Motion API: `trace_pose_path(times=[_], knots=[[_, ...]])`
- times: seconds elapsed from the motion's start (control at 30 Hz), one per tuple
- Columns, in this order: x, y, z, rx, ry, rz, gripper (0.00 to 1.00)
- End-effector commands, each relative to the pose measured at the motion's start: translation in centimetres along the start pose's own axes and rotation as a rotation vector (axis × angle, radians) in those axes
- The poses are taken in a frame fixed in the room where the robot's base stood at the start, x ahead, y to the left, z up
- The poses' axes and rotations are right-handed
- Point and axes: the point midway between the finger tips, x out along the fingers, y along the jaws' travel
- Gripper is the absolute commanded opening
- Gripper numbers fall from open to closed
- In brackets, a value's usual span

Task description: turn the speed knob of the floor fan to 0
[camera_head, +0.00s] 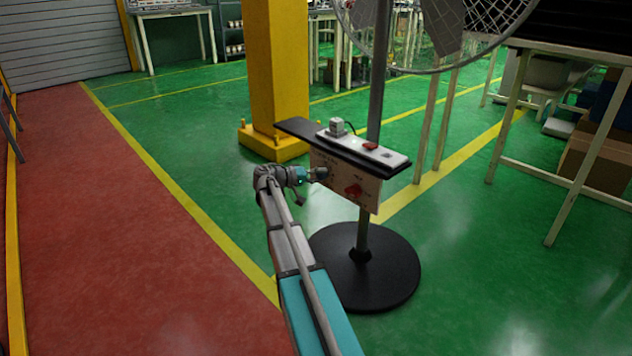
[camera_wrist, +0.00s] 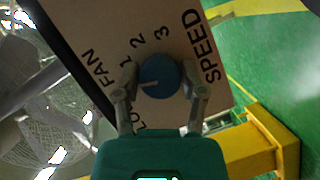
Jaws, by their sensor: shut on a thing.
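The floor fan has a dark pole (camera_head: 377,90), a round black base (camera_head: 390,285) and a pale control panel (camera_head: 345,178); its grille (camera_head: 505,32) is partly cut off. In the wrist view the panel (camera_wrist: 185,30) reads FAN and SPEED. The round blue speed knob (camera_wrist: 160,76) sits between my fingers, with 1, 2 and 3 printed around it. Its white pointer line points left, toward my left finger; the 0 mark is not visible. My gripper (camera_wrist: 162,88) is shut on the knob. In the head view my gripper (camera_head: 318,174) reaches the panel's left part and hides the knob.
A red knob (camera_head: 353,190) is on the panel, right of my gripper. A shelf above carries a white strip (camera_head: 385,155) with a red switch and a grey plug (camera_head: 337,127). A yellow pillar (camera_head: 275,70) stands behind.

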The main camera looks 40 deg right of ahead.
Motion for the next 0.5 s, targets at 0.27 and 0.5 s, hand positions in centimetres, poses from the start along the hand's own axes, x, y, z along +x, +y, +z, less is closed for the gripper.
trace_pose_path(times=[0.27,0.5], knots=[[0.15,0.02,0.34,-0.111,-0.009,0.047,0.06],[0.09,0.11,0.33,-0.136,-0.009,0.056,0.06]])
